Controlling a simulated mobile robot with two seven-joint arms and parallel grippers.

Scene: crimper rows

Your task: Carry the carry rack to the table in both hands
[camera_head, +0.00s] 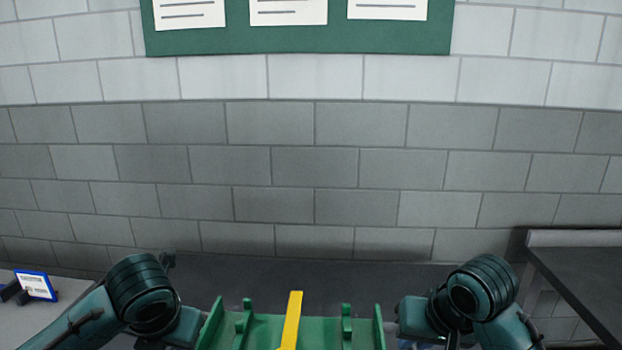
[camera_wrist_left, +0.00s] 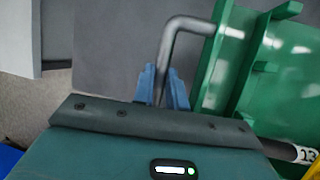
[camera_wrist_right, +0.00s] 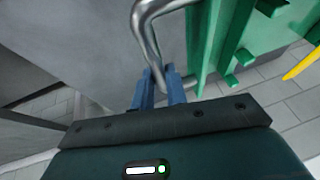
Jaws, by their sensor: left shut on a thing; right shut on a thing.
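The green carry rack (camera_head: 262,332) shows at the bottom middle of the head view, cut off by the lower edge. A yellow bar (camera_head: 291,320) stands out along its middle. In the left wrist view the blue fingers of my left gripper (camera_wrist_left: 163,88) are shut on a bent grey metal handle (camera_wrist_left: 170,45) at the rack's side (camera_wrist_left: 228,55). In the right wrist view my right gripper (camera_wrist_right: 158,90) is shut on the matching handle (camera_wrist_right: 146,30), beside the rack's green wall (camera_wrist_right: 225,40). The rack's underside and near end are hidden.
A grey surface (camera_head: 70,294) at the left holds a blue-framed card (camera_head: 36,285). A dark table (camera_head: 580,275) stands at the right. A dark surface (camera_head: 345,283) lies beyond the rack, before a grey block wall (camera_head: 315,160) with a green board (camera_head: 237,40).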

